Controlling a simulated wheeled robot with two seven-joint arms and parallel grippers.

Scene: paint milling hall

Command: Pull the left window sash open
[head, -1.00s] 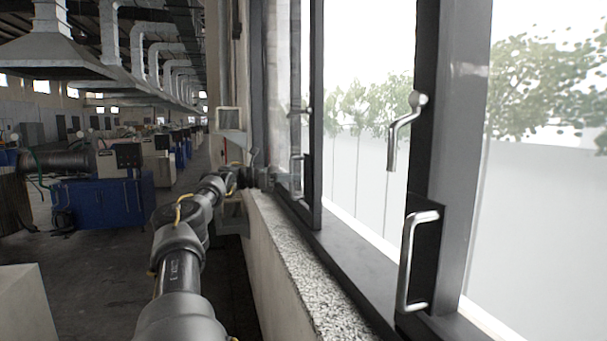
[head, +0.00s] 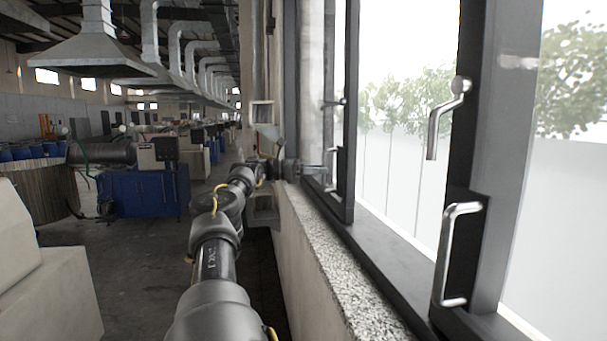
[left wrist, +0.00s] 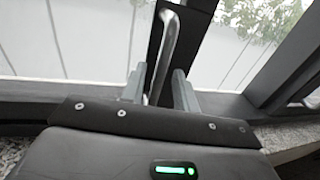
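The left window sash (head: 350,115) is a dark-framed glass panel at the middle of the head view. Its silver bar handle (head: 331,172) stands upright low on its frame. My left arm reaches forward along the wall, and my left gripper (head: 310,170) is at this handle, small and partly blended with the frame. In the left wrist view the two fingers (left wrist: 160,88) stand apart, one on each side of the handle bar (left wrist: 168,45), with visible space between them and the bar. The bar's lower end is partly hidden by the gripper. My right gripper is out of view.
A nearer window frame with another silver bar handle (head: 453,255) and a crank-like latch (head: 447,112) stands at the right. A speckled stone sill (head: 345,280) runs below the windows. Blue machines (head: 140,192) and a pale block (head: 45,275) stand left; the aisle floor between is clear.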

